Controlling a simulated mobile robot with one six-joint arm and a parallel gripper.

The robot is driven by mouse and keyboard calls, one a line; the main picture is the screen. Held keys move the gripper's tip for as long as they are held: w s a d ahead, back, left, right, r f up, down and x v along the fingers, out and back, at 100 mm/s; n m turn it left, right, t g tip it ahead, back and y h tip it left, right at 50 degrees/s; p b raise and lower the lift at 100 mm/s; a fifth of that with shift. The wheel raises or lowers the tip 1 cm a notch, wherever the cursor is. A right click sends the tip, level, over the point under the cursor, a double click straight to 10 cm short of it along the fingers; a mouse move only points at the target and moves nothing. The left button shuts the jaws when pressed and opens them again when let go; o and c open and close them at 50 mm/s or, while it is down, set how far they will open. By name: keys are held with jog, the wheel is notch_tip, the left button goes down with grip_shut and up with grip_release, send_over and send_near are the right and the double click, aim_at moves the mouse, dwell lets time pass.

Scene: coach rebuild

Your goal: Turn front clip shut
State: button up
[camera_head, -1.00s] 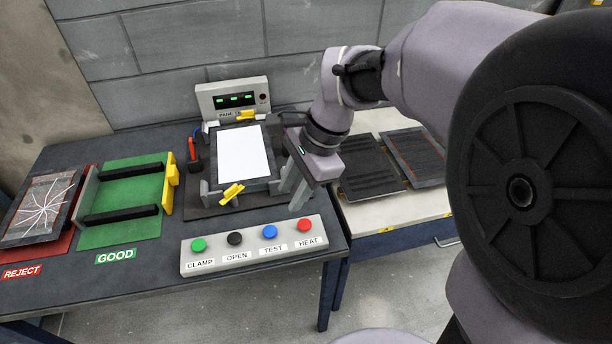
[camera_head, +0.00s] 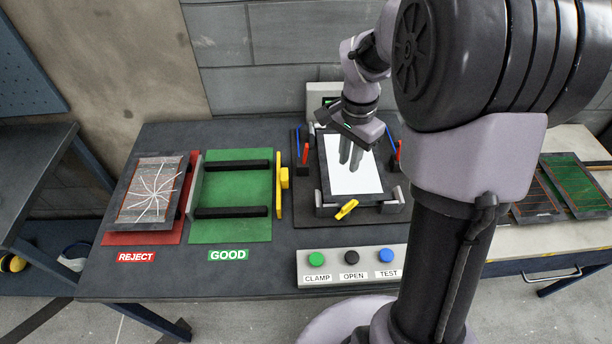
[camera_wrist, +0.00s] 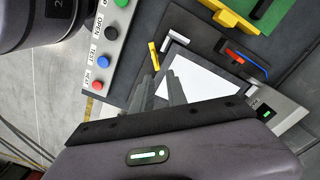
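The front clip (camera_head: 346,209) is a small yellow lever at the front edge of the test fixture (camera_head: 390,208). It lies at a slant to that edge, and it also shows in the wrist view (camera_wrist: 153,55). A dark-framed panel with a white face (camera_head: 365,182) lies in the fixture. My gripper (camera_head: 350,162) points down over the panel, behind the front clip and apart from it. Its two grey fingers stand apart with nothing between them, as the wrist view (camera_wrist: 159,82) also shows. The fixture's back is hidden by my arm.
A button box (camera_head: 350,267) stands in front of the fixture. A red REJECT tray (camera_head: 118,239) holds a cracked panel (camera_head: 152,190). Red-tipped tools flank the fixture.

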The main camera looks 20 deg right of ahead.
jog(key=b, duration=0.2)
send_over(348, 204)
notch_tip(348, 204, down, 5)
notch_tip(348, 204, down, 11)
jog(key=b, duration=0.3)
jog(key=shift+s+r, duration=0.15)
jog(key=shift+r, duration=0.05)
jog(key=shift+f, duration=0.5)
grip_shut()
